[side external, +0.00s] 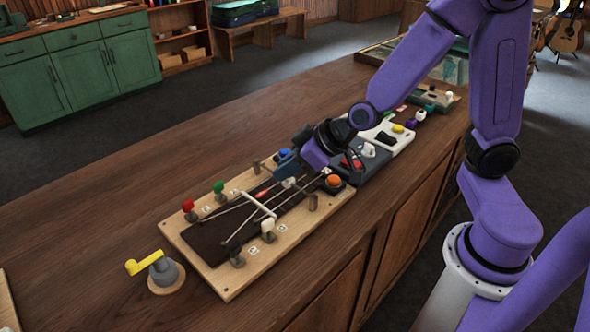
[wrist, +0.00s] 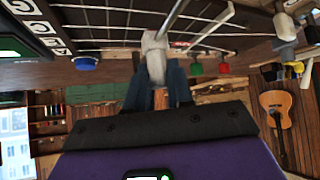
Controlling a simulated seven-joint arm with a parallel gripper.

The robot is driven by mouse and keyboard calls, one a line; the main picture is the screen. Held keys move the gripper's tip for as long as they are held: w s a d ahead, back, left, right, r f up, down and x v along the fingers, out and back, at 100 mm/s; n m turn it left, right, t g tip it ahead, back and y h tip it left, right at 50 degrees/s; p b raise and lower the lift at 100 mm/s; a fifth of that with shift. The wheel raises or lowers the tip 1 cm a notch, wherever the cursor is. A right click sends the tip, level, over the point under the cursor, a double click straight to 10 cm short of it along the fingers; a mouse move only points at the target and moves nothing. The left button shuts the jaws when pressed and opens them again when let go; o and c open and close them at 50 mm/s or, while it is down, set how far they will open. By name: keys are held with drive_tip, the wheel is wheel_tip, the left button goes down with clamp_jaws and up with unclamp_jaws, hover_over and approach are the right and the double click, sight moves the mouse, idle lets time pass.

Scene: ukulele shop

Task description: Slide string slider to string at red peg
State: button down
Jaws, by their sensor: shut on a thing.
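My gripper (side external: 289,172) is low over the board's far right end, beside the blue peg (side external: 284,154). In the wrist view its fingers (wrist: 157,84) are shut on a pale grey-white piece, seemingly the string slider (wrist: 154,52), at the strings. The red peg also shows there (wrist: 223,68). Exact string contact is unclear.
A white bar (side external: 260,204) crosses above the strings. A yellow-handled crank (side external: 160,270) stands left of the board, and a switch panel (side external: 385,150) stands behind.

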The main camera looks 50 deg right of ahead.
drive_tip(key=shift+w, duration=1.4)
drive_tip(key=c, duration=1)
unclamp_jaws()
drive_tip(key=shift+c, duration=0.2)
drive_tip(key=shift+s, duration=0.15)
